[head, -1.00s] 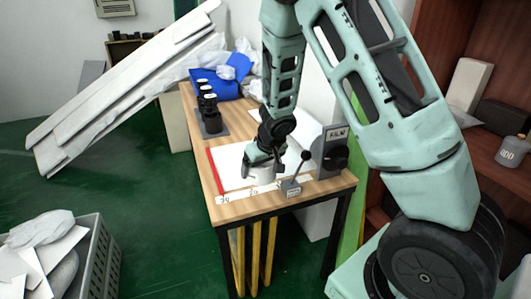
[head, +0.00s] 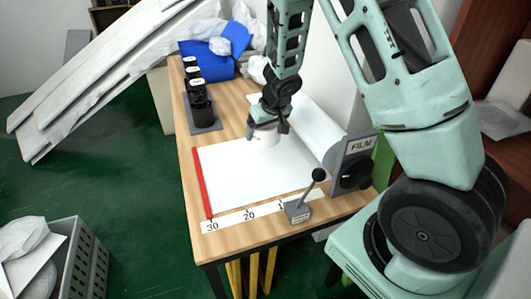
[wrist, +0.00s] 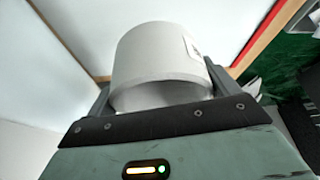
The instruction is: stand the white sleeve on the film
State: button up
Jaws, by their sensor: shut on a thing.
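The white sleeve (head: 266,137) is a short, wide, hollow cylinder. My gripper (head: 265,125) is shut on it over the back part of the film. In the wrist view the sleeve (wrist: 160,55) sits between the two fingers, its open end towards the camera and a small printed label on its side. The film (head: 235,180) is a white sheet lying flat on the wooden table, with a red bar (head: 202,183) along its left edge. I cannot tell whether the sleeve touches the film; its lower rim is hard to make out.
A lever (head: 304,198) with a black knob stands at the film's front right, beside a grey FILM box (head: 352,165) with a dial. A number scale (head: 250,213) runs along the front. Black cylinders (head: 200,100) stand on a tray at back left. The film's front and left are clear.

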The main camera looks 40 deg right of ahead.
notch_tip(320, 180, down, 10)
jog(key=b, duration=0.8)
jog(key=shift+r, duration=0.3)
jog(key=o, duration=0.9)
jog(key=shift+c, duration=0.2)
